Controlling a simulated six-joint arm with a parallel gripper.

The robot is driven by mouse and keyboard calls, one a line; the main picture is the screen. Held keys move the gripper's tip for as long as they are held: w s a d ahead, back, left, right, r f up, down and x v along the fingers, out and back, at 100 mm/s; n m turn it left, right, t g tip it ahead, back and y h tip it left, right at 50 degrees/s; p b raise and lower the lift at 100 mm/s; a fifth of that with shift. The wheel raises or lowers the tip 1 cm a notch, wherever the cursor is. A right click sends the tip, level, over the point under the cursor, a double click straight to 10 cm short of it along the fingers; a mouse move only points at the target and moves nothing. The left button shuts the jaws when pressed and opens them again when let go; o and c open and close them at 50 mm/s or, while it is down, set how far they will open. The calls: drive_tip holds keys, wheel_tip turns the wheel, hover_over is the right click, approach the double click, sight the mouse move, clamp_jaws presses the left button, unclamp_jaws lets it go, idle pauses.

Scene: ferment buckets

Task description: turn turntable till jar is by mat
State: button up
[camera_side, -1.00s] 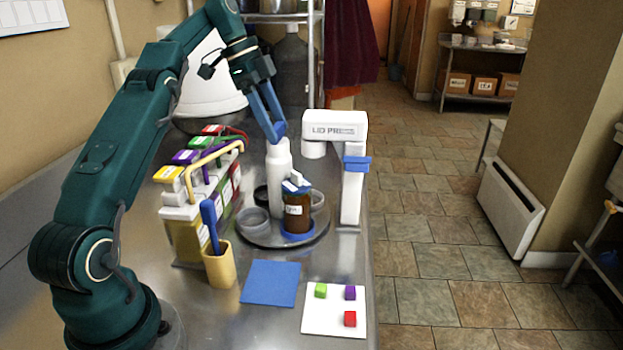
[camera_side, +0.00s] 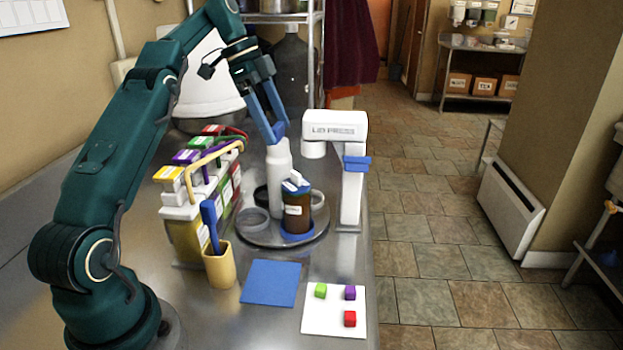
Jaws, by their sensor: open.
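The turntable (camera_side: 262,238) is a round grey metal plate on the steel bench. The brown jar (camera_side: 297,218), with a pale label and a white and blue top, stands upright on a blue pad at its front right side. The blue mat (camera_side: 271,283) lies flat on the bench in front of the turntable, apart from it and a little left of the jar. My gripper (camera_side: 274,138) has blue fingers pointing down at the top of a white bottle (camera_side: 279,178) behind the jar. The fingers overlap in this view, and I cannot tell whether they touch the bottle.
A white press (camera_side: 352,190) stands at the turntable's right. A rack of colour-topped cartons (camera_side: 200,195) and a yellow cup (camera_side: 219,267) with a blue tool stand left. A white card (camera_side: 334,312) with green, purple and red cubes lies at the front right. Grey cups (camera_side: 252,221) share the turntable.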

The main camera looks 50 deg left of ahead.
drive_tip(key=shift+n, duration=0.7)
